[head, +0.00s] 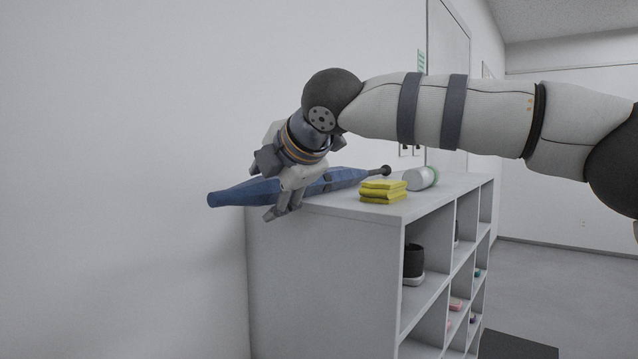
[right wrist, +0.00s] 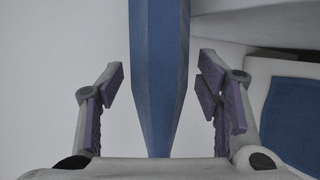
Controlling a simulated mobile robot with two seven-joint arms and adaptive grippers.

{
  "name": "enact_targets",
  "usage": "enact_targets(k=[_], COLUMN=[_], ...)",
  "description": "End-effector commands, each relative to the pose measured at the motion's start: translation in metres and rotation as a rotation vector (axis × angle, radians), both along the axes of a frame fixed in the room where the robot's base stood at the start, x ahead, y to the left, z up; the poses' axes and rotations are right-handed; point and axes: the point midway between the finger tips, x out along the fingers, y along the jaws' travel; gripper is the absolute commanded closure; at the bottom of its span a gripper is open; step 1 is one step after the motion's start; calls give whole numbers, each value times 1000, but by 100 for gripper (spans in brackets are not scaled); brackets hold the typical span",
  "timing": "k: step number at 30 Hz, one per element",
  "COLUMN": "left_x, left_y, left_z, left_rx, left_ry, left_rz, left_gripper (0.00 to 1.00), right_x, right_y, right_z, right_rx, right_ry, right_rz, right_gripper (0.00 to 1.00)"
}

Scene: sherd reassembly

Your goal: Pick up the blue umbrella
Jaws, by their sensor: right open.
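The blue umbrella (head: 240,192) is folded and lies along the top of the white shelf unit. Its near end sticks out past the shelf's left edge, and its dark handle knob is at the far right end. My right gripper (head: 279,211) is over the near part of the umbrella and hides a piece of it. In the right wrist view the umbrella (right wrist: 158,70) runs between the two open fingers, with a gap on each side. I see no contact. My left gripper is not in view.
On the white shelf top (head: 345,207) a stack of yellow cloths (head: 383,191) and a white bottle (head: 422,178) lie close to the umbrella. A dark pot (head: 413,260) stands in a compartment below. A plain wall is at the left and behind.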

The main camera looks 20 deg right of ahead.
Motion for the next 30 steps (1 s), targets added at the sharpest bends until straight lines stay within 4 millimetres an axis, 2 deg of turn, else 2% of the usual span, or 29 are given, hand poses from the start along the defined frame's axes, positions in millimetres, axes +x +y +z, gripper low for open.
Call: enact_targets(k=[5,8,13,14,23,26,28,30], left_x=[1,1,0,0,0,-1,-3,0], left_y=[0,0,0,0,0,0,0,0], left_z=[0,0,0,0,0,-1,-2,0], left_rx=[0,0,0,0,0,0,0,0], left_ry=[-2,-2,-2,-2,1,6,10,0], left_rz=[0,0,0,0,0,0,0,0], left_gripper=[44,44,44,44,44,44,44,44], right_x=[0,0,0,0,1,2,-1,-17], right_y=[0,0,0,0,0,0,0,-5], right_z=[1,1,0,0,6,20,36,56], right_rx=[0,-1,-1,-1,-2,-1,2,0], right_ry=[-2,-2,-1,-1,-5,-7,-7,-12], right_rz=[1,0,0,1,0,-2,1,1], right_gripper=[41,59,97,100,100,100,100,100])
